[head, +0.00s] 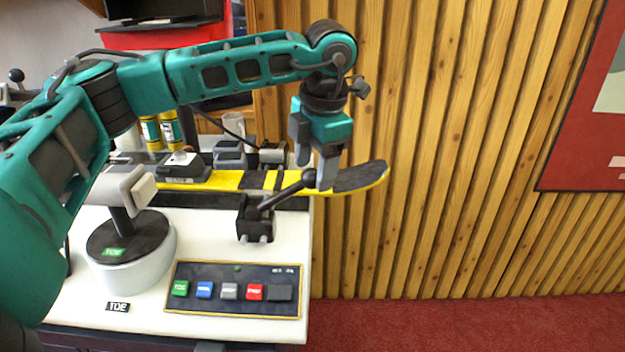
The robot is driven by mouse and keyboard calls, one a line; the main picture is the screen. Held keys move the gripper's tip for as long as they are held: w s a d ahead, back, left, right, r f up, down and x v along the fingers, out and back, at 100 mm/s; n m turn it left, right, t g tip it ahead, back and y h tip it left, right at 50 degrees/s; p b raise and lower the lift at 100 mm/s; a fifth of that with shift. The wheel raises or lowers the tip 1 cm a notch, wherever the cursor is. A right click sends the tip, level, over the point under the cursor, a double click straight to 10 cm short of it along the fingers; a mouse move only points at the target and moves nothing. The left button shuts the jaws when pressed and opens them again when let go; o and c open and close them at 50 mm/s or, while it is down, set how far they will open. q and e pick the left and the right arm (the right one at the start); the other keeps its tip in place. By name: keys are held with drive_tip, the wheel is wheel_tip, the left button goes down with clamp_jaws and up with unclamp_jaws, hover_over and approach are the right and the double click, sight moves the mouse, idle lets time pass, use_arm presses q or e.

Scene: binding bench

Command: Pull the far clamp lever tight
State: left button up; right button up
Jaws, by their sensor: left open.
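A black clamp (255,219) stands at the right end of the white bench, in front of the yellow and black ski (357,181). Its dark lever (287,194) slants up to the right and ends in a round knob (309,177). My left gripper (315,172) points down over the ski, with its fingers open at the knob. The knob shows between or just in front of the fingertips; I cannot tell whether they touch it. My right gripper is not in view.
A panel of coloured buttons (237,289) lies at the bench's front. A round white stand (132,257) with a grey head is at the left. Yellow cans (170,130) stand behind the ski. A slatted wood wall (450,130) is to the right.

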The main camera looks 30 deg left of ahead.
sight(283, 194)
use_arm(q)
drive_tip(key=shift+w+a+f, duration=0.1)
drive_tip(key=shift+a+f, duration=0.05)
drive_tip(key=shift+f, duration=0.65)
drive_tip(key=shift+a+f, duration=0.1)
drive_tip(key=shift+f, duration=0.65)
clamp_jaws()
